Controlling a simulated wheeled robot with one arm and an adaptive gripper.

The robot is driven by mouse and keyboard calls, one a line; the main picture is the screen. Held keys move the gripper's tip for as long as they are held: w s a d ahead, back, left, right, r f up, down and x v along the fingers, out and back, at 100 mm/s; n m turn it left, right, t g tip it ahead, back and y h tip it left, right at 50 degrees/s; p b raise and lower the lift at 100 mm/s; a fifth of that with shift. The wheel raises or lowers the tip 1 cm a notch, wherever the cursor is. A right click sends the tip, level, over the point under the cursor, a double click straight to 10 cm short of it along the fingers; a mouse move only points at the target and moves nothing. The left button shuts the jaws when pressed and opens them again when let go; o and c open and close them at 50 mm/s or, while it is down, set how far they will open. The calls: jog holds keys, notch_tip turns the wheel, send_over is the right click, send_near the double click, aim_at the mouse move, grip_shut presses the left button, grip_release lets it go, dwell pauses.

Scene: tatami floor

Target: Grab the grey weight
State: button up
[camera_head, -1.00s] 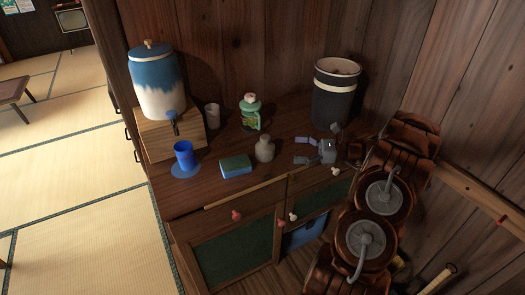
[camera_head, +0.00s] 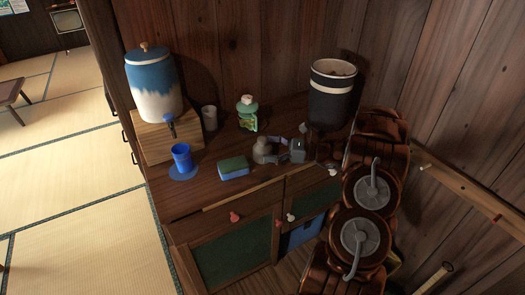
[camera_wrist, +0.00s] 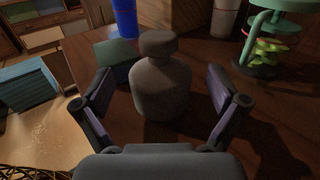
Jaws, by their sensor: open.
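The grey weight (camera_head: 262,151) stands upright on the wooden cabinet top, a bottle-shaped body with a rounded knob. In the wrist view the weight (camera_wrist: 160,82) is between the two fingers of my gripper (camera_wrist: 162,95), which is open with a gap on each side of it. In the head view my gripper (camera_head: 281,148) reaches in from the right, low over the cabinet top and close around the weight. The lower part of the weight is partly hidden by a finger in the head view.
A green and blue sponge (camera_head: 233,168) lies left of the weight. A blue cup (camera_head: 182,156) stands farther left, beside a blue-white dispenser (camera_head: 153,88). A green-framed item (camera_head: 247,114) and a grey cup (camera_head: 209,118) stand behind. A dark bin (camera_head: 331,95) stands at the back right.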

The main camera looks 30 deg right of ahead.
jog(key=shift+x, duration=1.05)
grip_shut()
